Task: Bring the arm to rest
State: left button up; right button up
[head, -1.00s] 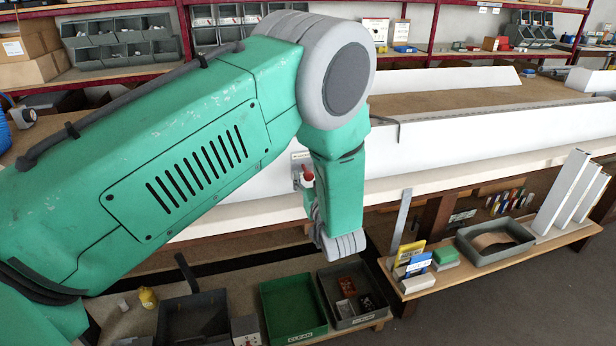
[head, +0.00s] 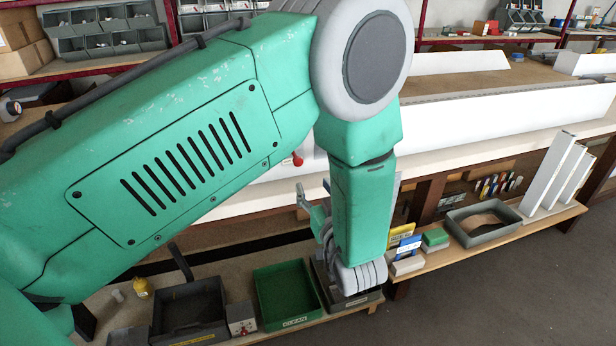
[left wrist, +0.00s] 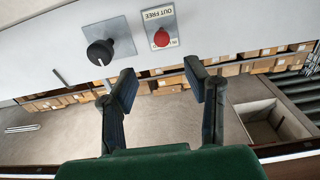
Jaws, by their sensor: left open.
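My left arm (head: 200,140) is large and green and reaches in from the left in the head view. Its wrist hangs down in front of the workbench, above the low shelf with the trays. My left gripper (left wrist: 165,95) is open in the left wrist view, with nothing between its two dark fingers. In that view a black knob (left wrist: 101,52) and a red button (left wrist: 161,39) sit on the pale bench face beyond the fingers, apart from them. In the head view the gripper's fingers are partly hidden behind the wrist. My right gripper is not in view.
A green tray (head: 287,293) and a dark grey tray (head: 190,312) stand on the low shelf below the wrist. Another grey tray (head: 484,222) and white upright profiles (head: 553,172) stand to the right. The floor (head: 500,300) at the lower right is clear.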

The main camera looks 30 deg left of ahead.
pick_arm(q)
jog(key=shift+s+d, duration=0.4)
jog(key=shift+d, duration=0.1)
jog(key=shift+a, duration=0.2)
jog(key=s+a+f+m+g+h+b, duration=0.15)
jog(key=s+f+m+h, duration=0.3)
jog(key=f, duration=0.45)
jog(key=s+f+m+g+h+p, duration=0.1)
jog(key=s+f+m+g+h, duration=0.15)
jog(key=s+f+h, duration=0.55)
jog(key=s+f+m+g, duration=0.1)
jog(key=s+f+g, duration=0.2)
jog(key=s, duration=0.6)
jog(key=s+d+f+m+g+h+b, duration=0.1)
jog(key=s+f+g, duration=0.3)
jog(key=s, duration=0.6)
jog(key=shift+d+f+m, duration=0.2)
jog(key=shift+d+m, duration=0.1)
jog(key=shift+m, duration=0.4)
jog(key=shift+a, duration=0.15)
